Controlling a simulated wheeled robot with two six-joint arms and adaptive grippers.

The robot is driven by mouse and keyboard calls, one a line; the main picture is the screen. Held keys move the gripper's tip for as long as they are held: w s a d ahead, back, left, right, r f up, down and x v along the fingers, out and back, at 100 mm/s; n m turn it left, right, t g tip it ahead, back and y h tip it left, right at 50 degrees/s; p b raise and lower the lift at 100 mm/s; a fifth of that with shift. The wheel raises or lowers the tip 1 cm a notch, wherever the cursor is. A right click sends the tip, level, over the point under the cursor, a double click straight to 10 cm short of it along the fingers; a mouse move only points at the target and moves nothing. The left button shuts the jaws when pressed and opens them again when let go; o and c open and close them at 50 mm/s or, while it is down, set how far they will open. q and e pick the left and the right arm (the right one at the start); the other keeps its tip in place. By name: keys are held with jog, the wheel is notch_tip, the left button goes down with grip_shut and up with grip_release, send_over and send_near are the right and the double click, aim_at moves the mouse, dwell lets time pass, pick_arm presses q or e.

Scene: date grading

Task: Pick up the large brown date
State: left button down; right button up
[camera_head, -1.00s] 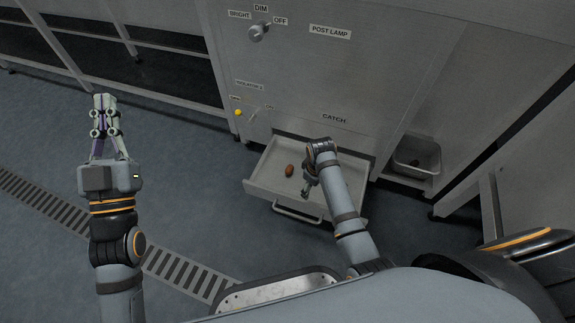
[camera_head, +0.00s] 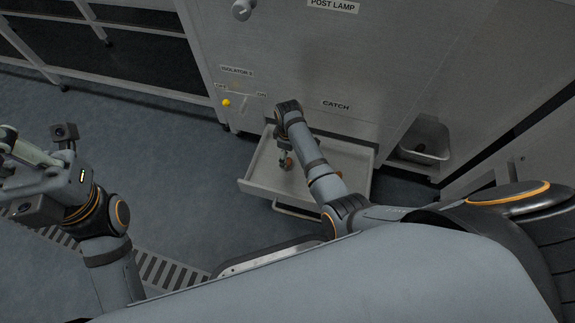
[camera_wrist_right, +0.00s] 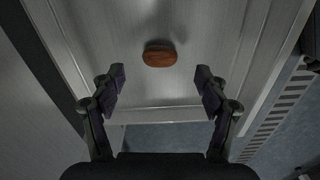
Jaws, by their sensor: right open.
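The large brown date (camera_wrist_right: 159,55) lies in the pulled-out catch drawer, on its bare floor. In the right wrist view it is just ahead of and between the lines of my fingertips, not touching either. My right gripper (camera_wrist_right: 160,84) is open and empty, pointing down at the drawer. In the head view my right gripper (camera_head: 284,159) is inside the drawer, beside the date (camera_head: 289,164), which is partly hidden. My left gripper (camera_head: 22,160) is at the left edge, away from the drawer, and its fingers are too unclear to judge.
The drawer (camera_head: 256,187) has low walls around it and sits under the panel marked CATCH. A metal bin (camera_head: 425,140) stands to its right. A yellow button (camera_head: 226,103) is on the panel to the left. Open floor lies left of the drawer.

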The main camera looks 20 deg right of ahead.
jog(key=f+b, duration=0.4)
jog(key=f, duration=0.1)
jog(key=shift+w+a+f+b, duration=0.1)
jog(key=shift+a+f+b, duration=0.1)
jog(key=shift+f+b, duration=0.15)
jog(key=shift+r, duration=0.2)
jog(key=c, duration=0.9)
